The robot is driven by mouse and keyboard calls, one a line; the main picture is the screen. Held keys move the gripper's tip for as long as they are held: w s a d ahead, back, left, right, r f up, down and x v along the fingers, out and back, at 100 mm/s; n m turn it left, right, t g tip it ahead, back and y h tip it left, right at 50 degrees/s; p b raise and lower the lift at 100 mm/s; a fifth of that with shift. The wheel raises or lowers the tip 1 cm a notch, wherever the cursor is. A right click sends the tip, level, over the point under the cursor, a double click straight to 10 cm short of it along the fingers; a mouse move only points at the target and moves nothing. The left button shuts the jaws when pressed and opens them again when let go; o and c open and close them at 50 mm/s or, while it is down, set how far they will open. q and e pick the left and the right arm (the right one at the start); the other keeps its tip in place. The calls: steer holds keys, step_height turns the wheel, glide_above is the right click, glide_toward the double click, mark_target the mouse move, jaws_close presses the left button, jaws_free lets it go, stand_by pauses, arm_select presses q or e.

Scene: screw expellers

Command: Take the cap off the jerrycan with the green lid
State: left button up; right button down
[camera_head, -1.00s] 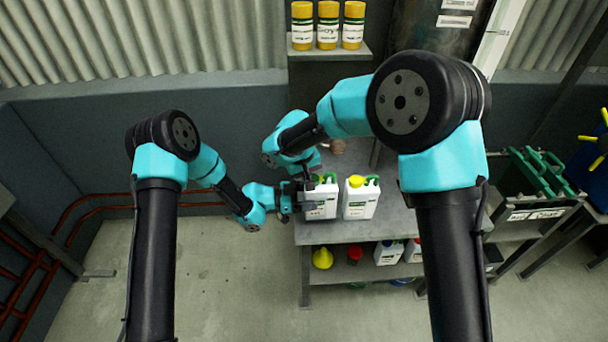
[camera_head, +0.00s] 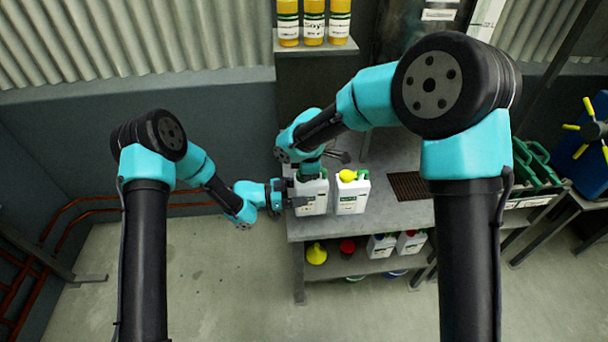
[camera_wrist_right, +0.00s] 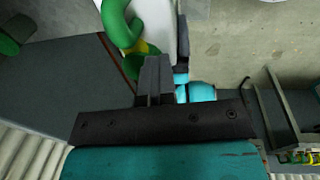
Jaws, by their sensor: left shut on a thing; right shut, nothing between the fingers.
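A white jerrycan (camera_head: 312,204) with a green top part stands at the left front of the grey bench. My left gripper (camera_head: 292,201) is at its left side and shut on it. My right gripper, seen in the right wrist view (camera_wrist_right: 158,68), is shut and empty, close to a green handle (camera_wrist_right: 120,22) and a small yellow patch. In the head view, my right wrist hangs over the left jerrycan and hides most of its top, so I cannot make out the green lid there. A second white jerrycan (camera_head: 351,200) with a yellow cap (camera_head: 348,176) stands just to the right.
The bench (camera_head: 395,213) has bare room right of the jerrycans, with a dark grate (camera_head: 409,186). A lower shelf (camera_head: 345,267) holds a yellow funnel (camera_head: 316,254) and more containers. Yellow bottles (camera_head: 313,22) stand on a high shelf. Green jerrycans (camera_head: 538,163) stand right.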

steer(key=n, duration=0.2)
steer(key=w+d+n, duration=0.1)
steer(key=n, duration=0.1)
steer(key=shift+w+f+n+y, duration=0.1)
steer(key=shift+w+n+y, duration=0.05)
steer(key=shift+n+y, duration=0.25)
steer(key=n, duration=0.2)
steer(key=w+n+g, duration=0.1)
steer(key=n, duration=0.2)
steer(key=shift+d, duration=0.15)
steer(key=n, duration=0.2)
steer(key=w+n, duration=0.1)
steer(key=n, duration=0.1)
steer(key=shift+g, duration=0.3)
steer(key=n, duration=0.2)
steer(key=n+g, duration=0.1)
steer(key=n, duration=0.1)
steer(key=w+a+n, duration=0.1)
steer(key=n, duration=0.2)
steer(key=c, duration=1.8)
jaws_free()
steer(key=shift+s, duration=0.1)
steer(key=o, duration=0.4)
steer(key=shift+c, duration=0.2)
